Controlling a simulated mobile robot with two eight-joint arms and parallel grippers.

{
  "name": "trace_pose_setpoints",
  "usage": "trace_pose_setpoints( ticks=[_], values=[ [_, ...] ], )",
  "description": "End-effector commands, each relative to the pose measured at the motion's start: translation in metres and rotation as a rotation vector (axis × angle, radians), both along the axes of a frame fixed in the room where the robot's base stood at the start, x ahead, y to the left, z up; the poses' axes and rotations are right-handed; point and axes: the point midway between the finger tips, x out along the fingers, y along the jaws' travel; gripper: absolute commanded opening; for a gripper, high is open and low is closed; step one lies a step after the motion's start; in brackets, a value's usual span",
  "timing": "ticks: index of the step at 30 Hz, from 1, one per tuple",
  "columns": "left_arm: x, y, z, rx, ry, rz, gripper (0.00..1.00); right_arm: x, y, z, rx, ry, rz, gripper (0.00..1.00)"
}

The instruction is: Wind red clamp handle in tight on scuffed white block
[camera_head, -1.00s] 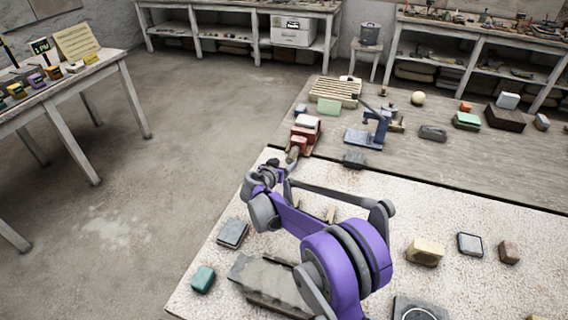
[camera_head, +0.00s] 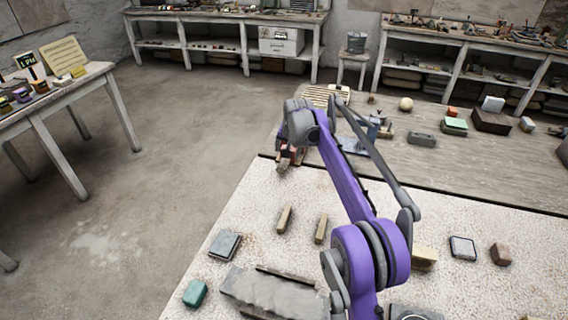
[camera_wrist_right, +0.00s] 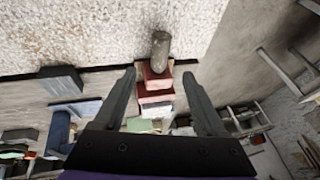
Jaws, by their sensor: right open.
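The red clamp (camera_wrist_right: 154,98) stands at the edge of the wooden bench, with its thick grey-brown handle (camera_wrist_right: 160,50) pointing toward the speckled worktop. In the head view the clamp (camera_head: 284,160) is mostly covered by my right arm. A pale block-like piece (camera_wrist_right: 157,111) shows at the clamp's far end; I cannot tell whether it is the scuffed white block or how tightly it sits. My right gripper (camera_wrist_right: 160,70) is open and empty, its fingers apart on either side of the clamp in the wrist view. My left gripper is not in view.
A blue tool (camera_wrist_right: 58,130) and a dark grey block (camera_wrist_right: 62,80) lie beside the clamp. Two wooden sticks (camera_head: 284,220) and a rough grey slab (camera_head: 275,292) lie on the speckled worktop (camera_head: 225,262). The floor left of the bench is clear.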

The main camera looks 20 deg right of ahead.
Motion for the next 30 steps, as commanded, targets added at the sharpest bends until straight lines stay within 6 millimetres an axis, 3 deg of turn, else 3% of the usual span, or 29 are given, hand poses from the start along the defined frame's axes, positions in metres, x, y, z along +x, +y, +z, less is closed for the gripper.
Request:
trace_pose_setpoints(
  ticks=[16,21,30],
  values=[
    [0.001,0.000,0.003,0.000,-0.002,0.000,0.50,0.040,-0.001,-0.081,-0.002,-0.001,-0.001,0.73],
    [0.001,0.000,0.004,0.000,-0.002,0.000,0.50,0.046,-0.001,-0.092,-0.002,-0.001,-0.001,0.73],
    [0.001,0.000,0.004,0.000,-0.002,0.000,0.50,0.046,-0.001,-0.094,-0.002,-0.001,-0.001,0.73]
  ],
)
